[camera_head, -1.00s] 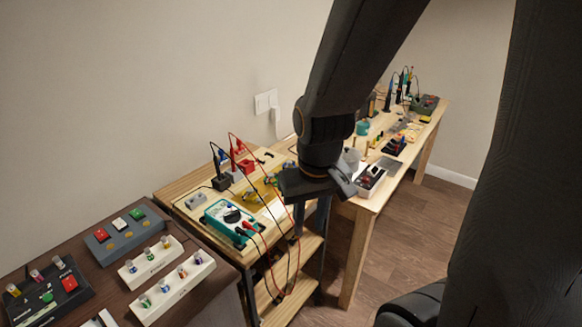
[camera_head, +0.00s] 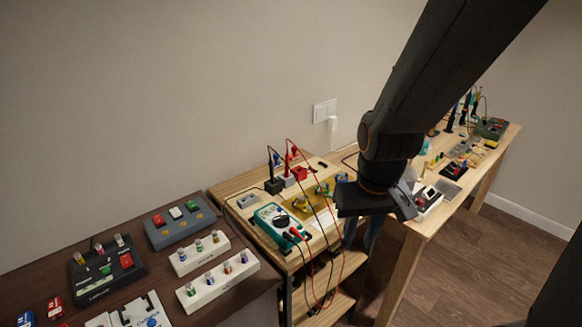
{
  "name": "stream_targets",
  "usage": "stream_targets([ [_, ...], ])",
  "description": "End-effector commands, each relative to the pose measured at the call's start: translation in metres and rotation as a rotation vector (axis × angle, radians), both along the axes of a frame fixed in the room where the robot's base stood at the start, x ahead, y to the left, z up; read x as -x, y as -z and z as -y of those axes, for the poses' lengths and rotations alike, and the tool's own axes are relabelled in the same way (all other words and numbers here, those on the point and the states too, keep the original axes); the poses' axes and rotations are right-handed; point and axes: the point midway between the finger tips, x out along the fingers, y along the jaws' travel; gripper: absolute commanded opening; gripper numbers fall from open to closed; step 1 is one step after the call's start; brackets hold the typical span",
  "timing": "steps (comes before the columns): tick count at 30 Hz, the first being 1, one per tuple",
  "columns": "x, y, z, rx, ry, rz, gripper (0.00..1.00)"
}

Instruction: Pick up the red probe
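The red probe (camera_head: 295,152) stands upright in a red holder (camera_head: 299,173) at the back of the small wooden stand. A red cable arcs from its top and hangs over the front edge. A dark probe (camera_head: 275,159) stands left of it in a black holder (camera_head: 274,186). A teal multimeter (camera_head: 279,225) lies in front, with the cables near it. My gripper (camera_head: 405,212) is right of the stand in the picture, apart from the red probe. Its fingers are foreshortened and partly hidden, so its opening is unclear.
A dark table (camera_head: 60,277) at the left holds several pedals and white blocks with knobs. A long wooden bench (camera_head: 417,222) with tools stands at the right behind my arm. Cables hang in front of the stand's lower shelves (camera_head: 341,268). A wall rises close behind.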

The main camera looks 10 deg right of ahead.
Motion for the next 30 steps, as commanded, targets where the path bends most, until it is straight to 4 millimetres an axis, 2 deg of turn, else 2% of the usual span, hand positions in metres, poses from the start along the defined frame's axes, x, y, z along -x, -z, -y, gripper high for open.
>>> stream_targets([
  [13,0.0,0.0,0.0,0.0,0.0,0.0,0.28],
  [15,0.0,0.0,0.0,0.0,-0.001,0.0,0.32],
  [18,-0.011,-0.003,-0.001,0.003,-0.028,-0.003,0.32],
  [20,-0.026,-0.007,-0.004,0.007,-0.068,-0.007,0.32],
  [23,-0.066,-0.017,-0.011,0.018,-0.181,-0.02,0.32],
  [30,-0.183,-0.041,-0.037,0.044,-0.56,-0.062,0.32],
])
